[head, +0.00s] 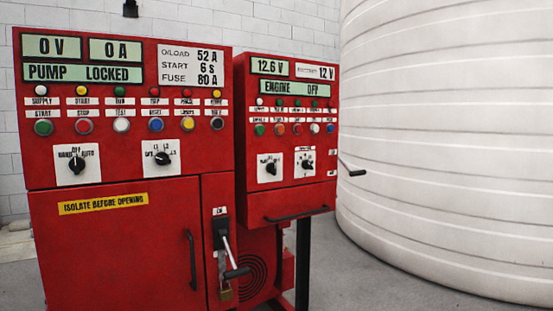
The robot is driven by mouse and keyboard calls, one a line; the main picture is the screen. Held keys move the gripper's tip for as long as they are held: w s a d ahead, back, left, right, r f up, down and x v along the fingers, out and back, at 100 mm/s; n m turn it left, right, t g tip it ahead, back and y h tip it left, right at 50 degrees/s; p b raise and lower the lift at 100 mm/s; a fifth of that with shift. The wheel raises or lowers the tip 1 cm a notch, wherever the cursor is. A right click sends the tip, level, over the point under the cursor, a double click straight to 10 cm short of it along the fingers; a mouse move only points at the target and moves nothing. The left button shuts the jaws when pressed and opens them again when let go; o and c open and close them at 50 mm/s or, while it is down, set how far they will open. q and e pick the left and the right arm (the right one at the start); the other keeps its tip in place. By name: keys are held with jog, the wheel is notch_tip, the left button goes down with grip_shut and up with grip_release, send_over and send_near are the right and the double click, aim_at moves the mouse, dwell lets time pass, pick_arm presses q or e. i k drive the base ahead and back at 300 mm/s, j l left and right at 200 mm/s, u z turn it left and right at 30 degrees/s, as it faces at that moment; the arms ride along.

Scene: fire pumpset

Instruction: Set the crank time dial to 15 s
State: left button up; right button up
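The smaller red engine panel (288,200) on the right carries two black rotary dials on white plates. The left dial (269,168) has marks too small to read. The right dial (307,165) has a small label above it and marks around it, also too small to read. I cannot tell for sure which one is the crank time dial, nor its setting. The engine display (295,88) reads "ENGINE OFF", with "12.6 V" above it. Neither of my grippers is in view.
A larger red pump cabinet (120,250) stands at left, with two dials, a lever (230,255) and a door handle (192,260). A handle (285,216) and a side crank (350,169) stick out from the engine panel. A large white tank (450,140) stands at right.

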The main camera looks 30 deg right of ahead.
aim_at(306, 164)
jog(key=z, duration=1.25)
jog(key=i+l+u, duration=0.1)
jog(key=l, duration=0.25)
jog(key=i+l+u, duration=0.1)
jog(key=i+l, duration=0.2)
jog(key=l, duration=0.1)
